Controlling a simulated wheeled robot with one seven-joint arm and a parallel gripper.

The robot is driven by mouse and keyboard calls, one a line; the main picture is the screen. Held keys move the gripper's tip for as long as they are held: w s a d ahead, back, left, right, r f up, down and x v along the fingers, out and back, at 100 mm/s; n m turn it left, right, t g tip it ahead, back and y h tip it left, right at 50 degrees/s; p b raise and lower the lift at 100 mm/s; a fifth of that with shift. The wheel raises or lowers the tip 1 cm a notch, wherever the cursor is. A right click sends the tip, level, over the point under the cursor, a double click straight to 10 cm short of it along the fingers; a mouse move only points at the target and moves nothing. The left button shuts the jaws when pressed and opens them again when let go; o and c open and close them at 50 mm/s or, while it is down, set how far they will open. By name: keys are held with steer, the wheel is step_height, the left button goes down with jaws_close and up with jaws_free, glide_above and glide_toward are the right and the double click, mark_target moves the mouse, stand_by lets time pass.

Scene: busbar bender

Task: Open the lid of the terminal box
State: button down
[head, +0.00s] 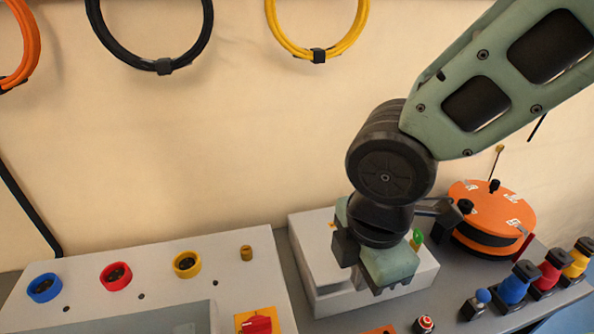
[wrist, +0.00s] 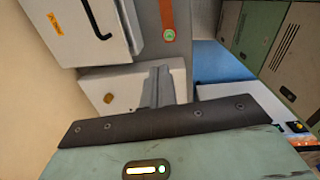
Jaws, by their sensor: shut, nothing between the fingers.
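The terminal box appears to be the pale grey box (head: 310,250) beneath and behind my gripper in the head view. My arm covers much of its top, and its lid looks down. In the wrist view a pale box (wrist: 75,38) with an orange label and a dark, hooked bar is at the upper left, apart from the fingers. My gripper's fingers (wrist: 158,82) are together and empty in the wrist view. In the head view the gripper's green body hangs over the box and hides the fingertips. I cannot tell whether it touches the box.
A control panel (head: 150,265) with blue, red and yellow rings and a brass knob stands left of the box. An orange round device (head: 490,210) is close on the right, with several coloured connectors (head: 550,270) beyond. Cable loops (head: 160,65) hang on the wall.

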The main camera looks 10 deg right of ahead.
steer(key=s+m, duration=0.1)
steer(key=m, duration=0.2)
steer(key=s+d+m+b, duration=0.1)
steer(key=s+m, duration=0.1)
steer(key=m, duration=0.2)
steer(key=s+m+g, duration=0.1)
steer(key=m, duration=0.2)
steer(key=shift+s+d+r+m+y, duration=0.2)
steer(key=shift+r+m+y, duration=0.1)
steer(key=shift+m, duration=0.1)
steer(key=c, duration=1.5)
jaws_free()
steer(key=shift+s+m, duration=0.25)
steer(key=shift+m, duration=0.55)
steer(key=w+d+r+m+p, duration=0.1)
steer(key=w+d+r+m, duration=0.3)
steer(key=w+m, duration=0.65)
steer(key=w+d+r+m+p, duration=0.3)
steer(key=w+m, duration=0.4)
steer(key=m, duration=0.7)
step_height(320, 180, down, 17)
steer(key=shift+w+r+p, duration=0.15)
steer(key=shift+r+p, duration=0.05)
steer(key=shift+p, duration=0.4)
jaws_close()
